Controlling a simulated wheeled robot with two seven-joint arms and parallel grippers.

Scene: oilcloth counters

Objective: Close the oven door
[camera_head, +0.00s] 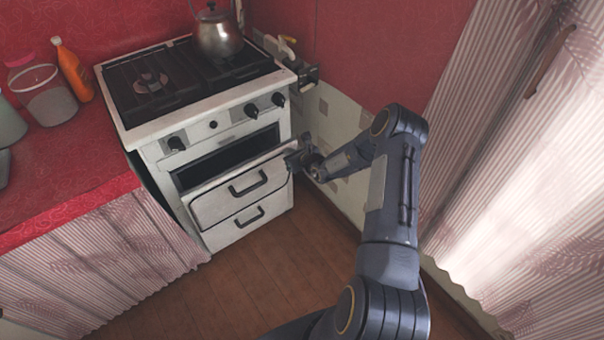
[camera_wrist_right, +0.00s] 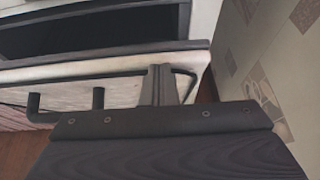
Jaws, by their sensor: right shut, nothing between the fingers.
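The white oven (camera_head: 215,150) stands against the back wall. Its door (camera_head: 238,186) is partly open, tilted outward at the top, with a dark gap behind it. A dark handle (camera_head: 248,182) runs across the door. My right gripper (camera_head: 296,160) is shut and empty at the door's right upper edge. In the right wrist view the fingertips (camera_wrist_right: 158,82) overlap the door's outer side near its top edge (camera_wrist_right: 110,66), beside the handle (camera_wrist_right: 98,97). Whether they touch the door I cannot tell. My left gripper is not in view.
A kettle (camera_head: 217,32) sits on the stove top. The tiled wall (camera_head: 345,125) is close on the right of the oven. A red counter (camera_head: 65,170) with an orange bottle (camera_head: 72,70) and a jar (camera_head: 42,92) is on the left. The wooden floor (camera_head: 240,275) in front is clear.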

